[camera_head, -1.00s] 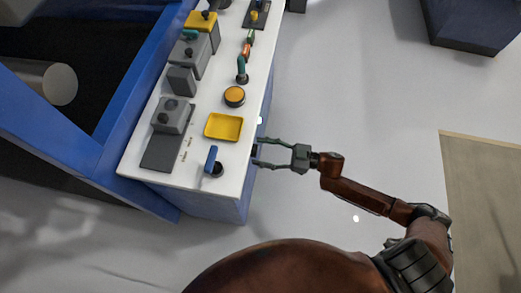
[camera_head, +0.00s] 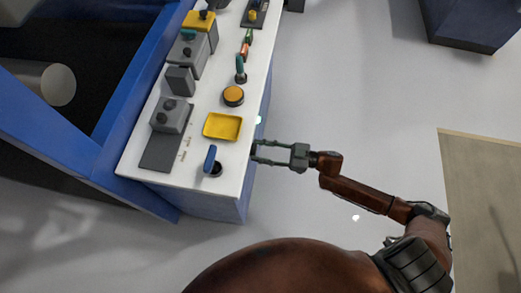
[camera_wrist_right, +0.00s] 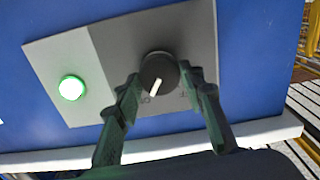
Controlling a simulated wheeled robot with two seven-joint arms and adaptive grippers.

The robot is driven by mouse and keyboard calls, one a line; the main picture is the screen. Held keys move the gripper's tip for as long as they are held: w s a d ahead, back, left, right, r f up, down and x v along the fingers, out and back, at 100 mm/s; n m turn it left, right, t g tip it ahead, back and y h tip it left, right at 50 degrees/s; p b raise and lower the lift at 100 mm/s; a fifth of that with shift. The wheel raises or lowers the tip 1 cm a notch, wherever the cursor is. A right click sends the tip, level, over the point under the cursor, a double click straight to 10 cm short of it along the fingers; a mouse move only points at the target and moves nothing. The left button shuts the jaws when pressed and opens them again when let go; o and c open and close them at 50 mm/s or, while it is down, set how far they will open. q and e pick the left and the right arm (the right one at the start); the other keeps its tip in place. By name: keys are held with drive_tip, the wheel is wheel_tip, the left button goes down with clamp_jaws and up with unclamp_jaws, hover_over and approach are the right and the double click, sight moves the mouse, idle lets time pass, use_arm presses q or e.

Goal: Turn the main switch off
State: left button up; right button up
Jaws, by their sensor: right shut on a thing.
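The main switch is a round black knob (camera_wrist_right: 159,75) with a white pointer line, set on a grey plate (camera_wrist_right: 118,55) on the blue side of the console. A lit green lamp (camera_wrist_right: 72,87) is to its left on the same plate. In the head view the knob is hidden at the console's side. My right gripper (camera_wrist_right: 163,82) has its two fingers on either side of the knob, shut on it. It also shows in the head view (camera_head: 254,151) against the console's side. My left gripper is not in view.
The console's white top (camera_head: 228,190) carries a blue lever (camera_head: 210,158), a yellow tray (camera_head: 222,126), an orange button (camera_head: 233,96) and grey boxes. The floor to the right is open, with a beige mat (camera_head: 480,210) and a dark blue box (camera_head: 470,25).

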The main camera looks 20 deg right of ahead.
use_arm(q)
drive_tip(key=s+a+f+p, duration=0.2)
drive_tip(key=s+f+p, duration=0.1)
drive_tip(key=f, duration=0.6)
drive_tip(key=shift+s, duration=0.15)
use_arm(e)
drive_tip(key=n, duration=1.3)
drive_tip(key=shift+f+n, duration=0.1)
drive_tip(key=shift+n, duration=0.2)
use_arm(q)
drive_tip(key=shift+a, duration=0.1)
use_arm(e)
drive_tip(key=o, duration=1.2)
drive_tip(key=shift+c, duration=0.2)
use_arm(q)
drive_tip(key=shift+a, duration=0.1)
use_arm(e)
drive_tip(key=shift+s, duration=0.1)
